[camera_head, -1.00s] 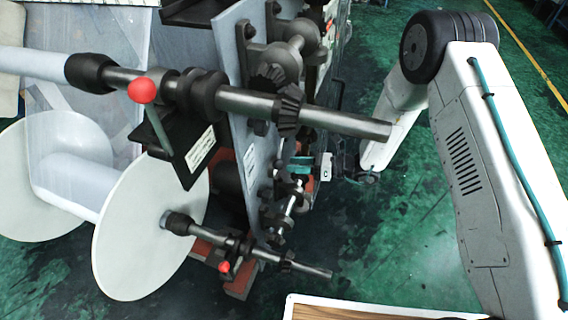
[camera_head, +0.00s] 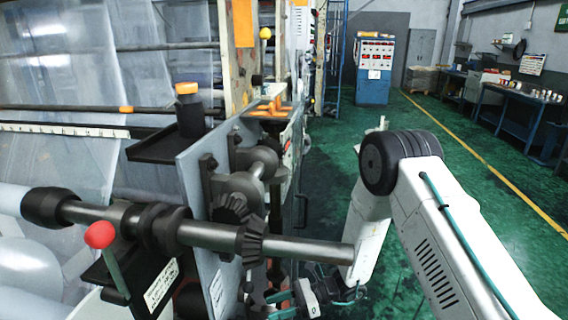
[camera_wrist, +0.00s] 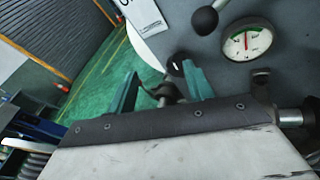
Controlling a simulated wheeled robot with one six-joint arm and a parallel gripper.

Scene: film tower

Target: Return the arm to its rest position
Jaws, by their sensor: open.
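My white arm (camera_head: 440,235) rises from the bottom right and bends at a black ringed joint (camera_head: 397,162). Its forearm runs down behind the end of the machine's steel shaft (camera_head: 290,247). In the wrist view my gripper (camera_wrist: 160,92) is open, with two teal fingers spread apart. A black-ended lever (camera_wrist: 177,67) shows in the gap between them, beyond the fingertips; I cannot tell whether it touches either finger.
A grey panel with a round gauge (camera_wrist: 247,42) and a black ball knob (camera_wrist: 205,19) is close by. A red-knobbed lever (camera_head: 100,235) and a dark bottle (camera_head: 189,110) are on the machine. Green floor (camera_head: 430,130) is clear to the right; a blue cabinet (camera_head: 374,70) stands behind.

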